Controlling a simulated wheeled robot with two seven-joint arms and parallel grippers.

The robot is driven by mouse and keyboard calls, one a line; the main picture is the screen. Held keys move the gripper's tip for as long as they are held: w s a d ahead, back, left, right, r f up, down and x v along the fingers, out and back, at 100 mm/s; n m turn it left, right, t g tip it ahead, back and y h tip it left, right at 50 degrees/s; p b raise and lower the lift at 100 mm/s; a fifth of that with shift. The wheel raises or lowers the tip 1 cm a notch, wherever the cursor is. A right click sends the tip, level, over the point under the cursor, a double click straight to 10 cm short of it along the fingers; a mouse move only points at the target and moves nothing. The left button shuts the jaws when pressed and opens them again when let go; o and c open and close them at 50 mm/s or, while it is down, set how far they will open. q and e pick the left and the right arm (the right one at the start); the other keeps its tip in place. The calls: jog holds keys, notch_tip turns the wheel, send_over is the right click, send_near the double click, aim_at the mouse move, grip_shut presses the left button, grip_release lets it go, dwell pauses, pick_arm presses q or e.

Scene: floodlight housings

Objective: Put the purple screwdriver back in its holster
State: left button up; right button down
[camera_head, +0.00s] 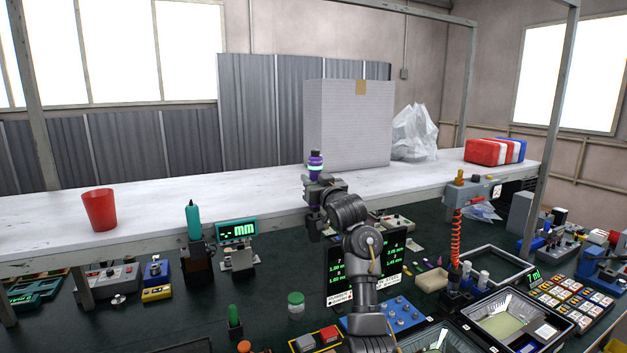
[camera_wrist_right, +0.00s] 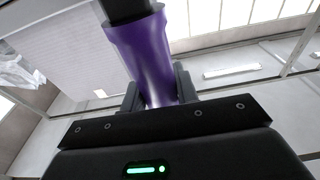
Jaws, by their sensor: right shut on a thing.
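The purple screwdriver (camera_head: 315,166) is upright in my right gripper (camera_head: 317,184), above the bench and in front of the white shelf's edge. In the right wrist view the purple handle (camera_wrist_right: 146,52), with a dark end, stands between the two fingers of my right gripper (camera_wrist_right: 158,95), which are shut on it. The lower part of the screwdriver is hidden by the gripper in the head view. A dark holster (camera_head: 197,264) at the left of the bench holds a teal screwdriver (camera_head: 193,221). I cannot tell which holster belongs to the purple one. My left gripper is not in view.
A teal display unit (camera_head: 237,233) stands right of the dark holster. A green-lidded jar (camera_head: 296,304), a black display panel (camera_head: 393,265) and a red coiled hose (camera_head: 456,238) crowd the bench. A red cup (camera_head: 100,210) and large box (camera_head: 348,125) stand on the shelf.

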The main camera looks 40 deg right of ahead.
jog(key=shift+f+b, duration=0.9)
jog(key=shift+f, duration=0.8)
jog(key=c, duration=1)
grip_release()
jog(key=shift+f, duration=0.1)
jog(key=shift+s+a+f, duration=0.1)
jog(key=shift+s, duration=0.15)
jog(key=b+v, duration=0.2)
jog(key=v, duration=0.8)
jog(key=shift+s+b, duration=0.2)
jog(key=shift+b, duration=0.15)
